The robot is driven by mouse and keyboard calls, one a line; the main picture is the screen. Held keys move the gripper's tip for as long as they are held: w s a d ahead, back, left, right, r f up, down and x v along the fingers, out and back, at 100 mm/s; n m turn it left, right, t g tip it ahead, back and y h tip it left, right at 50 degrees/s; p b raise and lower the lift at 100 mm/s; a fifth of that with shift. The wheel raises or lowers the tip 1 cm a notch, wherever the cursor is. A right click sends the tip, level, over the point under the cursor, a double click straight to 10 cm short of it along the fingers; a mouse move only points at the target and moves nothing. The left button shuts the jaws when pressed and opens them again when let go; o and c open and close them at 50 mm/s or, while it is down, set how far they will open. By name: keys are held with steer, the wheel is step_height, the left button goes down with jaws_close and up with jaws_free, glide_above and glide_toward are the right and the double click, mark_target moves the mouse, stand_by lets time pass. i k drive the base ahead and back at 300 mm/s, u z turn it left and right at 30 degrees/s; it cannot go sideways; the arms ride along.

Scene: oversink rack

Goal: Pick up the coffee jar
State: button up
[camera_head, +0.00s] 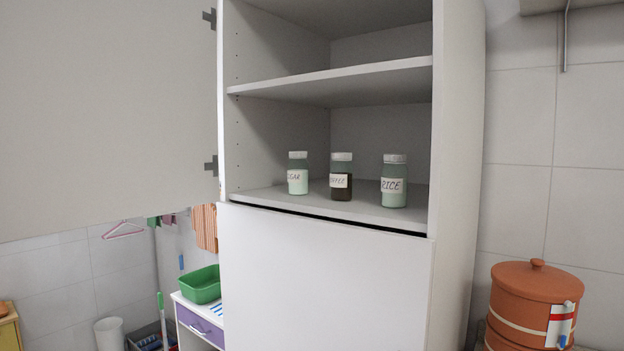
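The coffee jar (341,177) stands upright on the lower open shelf of a tall white cabinet. It has a white lid, dark contents and a white label that seems to read "COFFEE", its first letters hard to make out. A sugar jar (298,173) with pale contents stands to its left. A rice jar (394,181) with pale contents stands to its right, nearer the cabinet's right wall. The three jars are apart from each other. My gripper is not in view.
The shelf (262,196) is bare around the jars, and another shelf (345,80) hangs above them. The open cabinet door (105,110) fills the left. A closed panel (320,280) is below. A terracotta pot (535,300) stands right; a green basin (201,285) sits lower left.

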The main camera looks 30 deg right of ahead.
mark_target(341, 169)
steer(key=u, duration=0.55)
steer(key=i, duration=1)
steer(key=u, duration=0.05)
